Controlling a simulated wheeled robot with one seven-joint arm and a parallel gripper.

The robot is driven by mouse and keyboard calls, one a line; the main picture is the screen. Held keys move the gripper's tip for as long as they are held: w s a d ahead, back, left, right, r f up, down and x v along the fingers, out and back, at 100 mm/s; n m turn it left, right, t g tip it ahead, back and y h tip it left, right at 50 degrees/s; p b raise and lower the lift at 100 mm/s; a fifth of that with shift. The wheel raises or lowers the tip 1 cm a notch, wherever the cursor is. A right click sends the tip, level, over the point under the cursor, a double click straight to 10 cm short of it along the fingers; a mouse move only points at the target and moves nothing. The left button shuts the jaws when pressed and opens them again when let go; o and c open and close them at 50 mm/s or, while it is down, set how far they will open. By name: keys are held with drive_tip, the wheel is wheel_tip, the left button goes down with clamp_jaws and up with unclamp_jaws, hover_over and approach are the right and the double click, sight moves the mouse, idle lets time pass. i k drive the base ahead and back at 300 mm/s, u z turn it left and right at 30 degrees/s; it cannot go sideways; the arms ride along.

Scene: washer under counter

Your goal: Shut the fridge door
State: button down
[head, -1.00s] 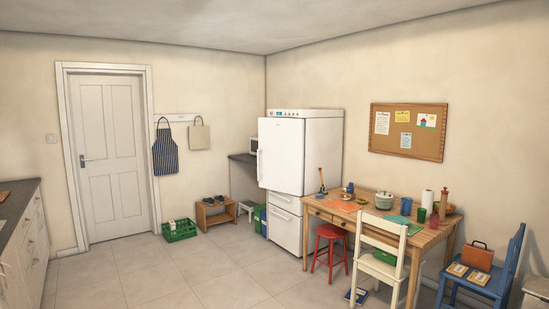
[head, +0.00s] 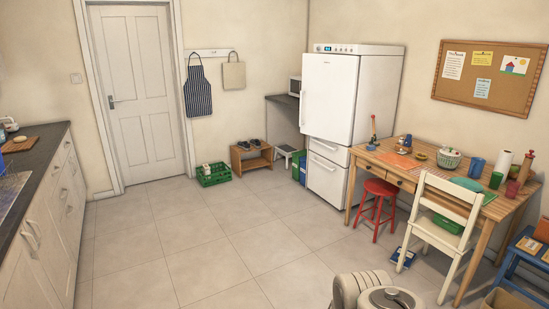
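The white fridge (head: 377,105) stands against the back right wall, left of the wooden table. Its upper door (head: 329,95) carries a vertical handle (head: 302,108) on its left edge. The door's left edge juts out past the control panel above and the drawers (head: 326,178) below, so it looks a little ajar. The inside of the fridge is hidden. My gripper is not in view; only rounded beige parts of my own arm show at the bottom edge.
A red stool (head: 378,190) and a white chair (head: 450,215) stand at the wooden table (head: 480,205), right of the fridge. A green crate (head: 213,174) and a shoe bench (head: 252,158) are at the back. The floor (head: 220,240) before the fridge is open.

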sight(328, 92)
drive_tip(key=z, duration=0.55)
drive_tip(key=i, duration=3.15)
drive_tip(key=u, duration=0.25)
drive_tip(key=i, duration=2.7)
drive_tip(key=u, duration=1)
